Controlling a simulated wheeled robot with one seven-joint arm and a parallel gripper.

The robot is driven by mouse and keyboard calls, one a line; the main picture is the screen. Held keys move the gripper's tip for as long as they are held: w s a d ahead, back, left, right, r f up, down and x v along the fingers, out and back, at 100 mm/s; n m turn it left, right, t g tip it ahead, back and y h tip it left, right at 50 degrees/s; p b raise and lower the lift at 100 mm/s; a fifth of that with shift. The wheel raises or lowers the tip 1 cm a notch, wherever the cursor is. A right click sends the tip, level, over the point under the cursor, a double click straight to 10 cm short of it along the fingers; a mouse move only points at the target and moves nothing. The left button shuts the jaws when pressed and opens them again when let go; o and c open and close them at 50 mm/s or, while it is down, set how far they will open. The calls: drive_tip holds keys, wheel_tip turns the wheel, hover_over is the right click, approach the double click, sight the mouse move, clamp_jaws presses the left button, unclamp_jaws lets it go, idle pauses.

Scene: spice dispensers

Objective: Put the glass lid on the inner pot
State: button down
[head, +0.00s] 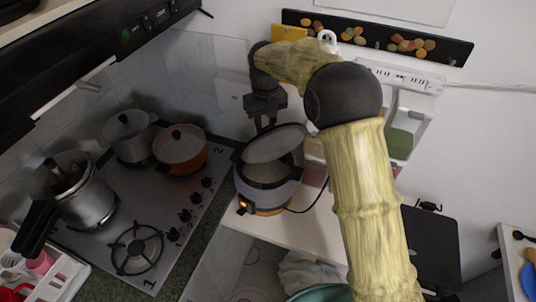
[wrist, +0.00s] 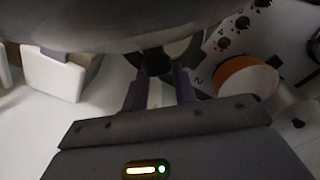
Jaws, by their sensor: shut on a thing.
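The glass lid (head: 277,143) is held up over the cooker in the head view, tilted and apart from the cooker's rim at least on the near side. In the wrist view the lid (wrist: 120,28) fills the top as a dark disc. My gripper (head: 268,123) is shut on the lid's dark knob, which shows between the fingers in the wrist view (wrist: 157,64). The far rim of the pot is hidden by the lid.
The cooker stands on a white counter with its cord running right. To its left is a stove with an orange pot (head: 181,149), a grey pot (head: 129,136) and a pressure cooker (head: 78,188). A spice dispenser (head: 401,130) stands behind my arm on the right.

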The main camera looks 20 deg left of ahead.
idle(0.3)
drive_tip(key=w+f+t+y+b, duration=0.3)
drive_tip(key=t+y+b, duration=0.2)
drive_tip(key=t+b, duration=0.15)
drive_tip(key=s+r+t+y+b, duration=0.2)
drive_tip(key=b, duration=0.1)
drive_tip(key=s+r+t+y+b, duration=0.1)
drive_tip(key=r+t+y+b, duration=0.1)
drive_tip(key=t, duration=0.1)
drive_tip(key=shift+s+d+y+b, duration=0.2)
drive_tip(key=shift+s+y+b, duration=0.1)
drive_tip(key=shift+s+b, duration=0.1)
drive_tip(key=shift+w, duration=0.1)
